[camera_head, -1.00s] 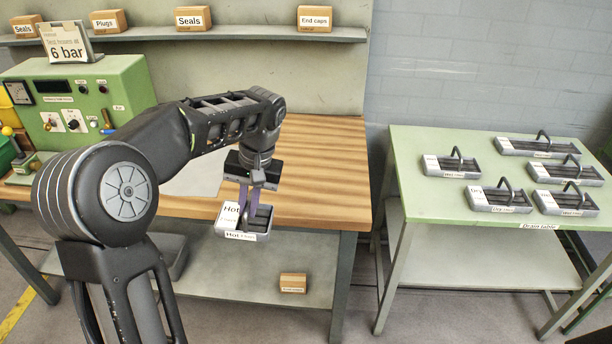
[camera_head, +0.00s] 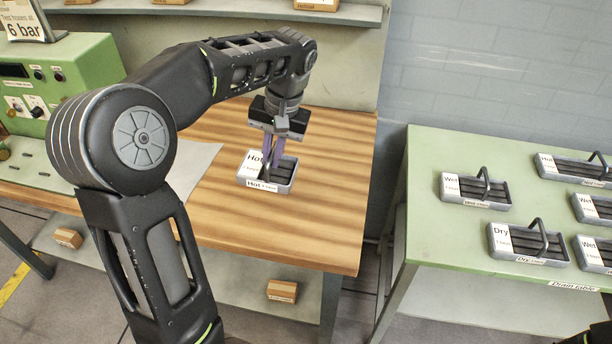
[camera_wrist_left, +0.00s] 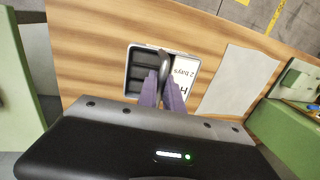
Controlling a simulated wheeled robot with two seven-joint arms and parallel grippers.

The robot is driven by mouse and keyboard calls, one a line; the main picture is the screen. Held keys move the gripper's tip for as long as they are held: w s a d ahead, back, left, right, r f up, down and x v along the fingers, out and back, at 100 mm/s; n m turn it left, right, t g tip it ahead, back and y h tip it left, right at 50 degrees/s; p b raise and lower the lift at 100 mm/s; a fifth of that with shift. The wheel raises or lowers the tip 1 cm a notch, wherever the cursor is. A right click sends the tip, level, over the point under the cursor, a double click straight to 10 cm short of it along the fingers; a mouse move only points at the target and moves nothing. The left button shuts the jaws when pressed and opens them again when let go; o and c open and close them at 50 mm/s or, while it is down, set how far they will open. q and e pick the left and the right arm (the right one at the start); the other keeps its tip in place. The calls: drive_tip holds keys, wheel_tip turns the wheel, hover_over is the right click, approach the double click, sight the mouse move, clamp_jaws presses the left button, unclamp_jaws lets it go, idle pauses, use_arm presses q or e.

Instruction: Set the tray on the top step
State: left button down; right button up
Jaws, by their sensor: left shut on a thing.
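A small grey tray (camera_head: 284,183) with a white "Hot" label and an upright handle is over the wooden bench, near its middle. My left gripper (camera_head: 272,158) comes down from above, its purple fingers shut on the tray's handle. In the left wrist view the tray (camera_wrist_left: 139,88) is level below the fingers (camera_wrist_left: 163,88), with dark slots on one side and the label on the other. I cannot tell whether the tray touches the bench top. My right gripper is not in view. I see no step.
The wooden bench (camera_head: 320,225) is clear right of the tray; a pale sheet (camera_head: 195,165) lies left. A green test unit (camera_head: 75,75) stands at the left. The green drain table (camera_head: 440,235) at right holds several similar trays labelled Wet, Dry and Hot. A shelf (camera_head: 230,15) runs behind.

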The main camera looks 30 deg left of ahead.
sight(275, 174)
use_arm(q)
drive_tip(key=shift+w+r, duration=0.15)
drive_tip(key=shift+w, duration=0.1)
drive_tip(key=shift+s, duration=0.1)
drive_tip(key=shift+w+d+p+x, duration=0.1)
drive_tip(key=shift+d+x, duration=0.1)
drive_tip(key=shift+x, duration=0.85)
drive_tip(key=shift+w+d+p+x, duration=0.1)
drive_tip(key=shift+d+x, duration=0.1)
drive_tip(key=shift+x, duration=0.8)
drive_tip(key=shift+d+p+x, duration=0.1)
drive_tip(key=shift+d+x, duration=0.1)
drive_tip(key=shift+x, duration=0.85)
drive_tip(key=shift+d+x, duration=0.2)
drive_tip(key=shift+x, duration=0.8)
drive_tip(key=shift+d+x, duration=0.2)
drive_tip(key=shift+x, duration=0.75)
drive_tip(key=shift+w, duration=0.1)
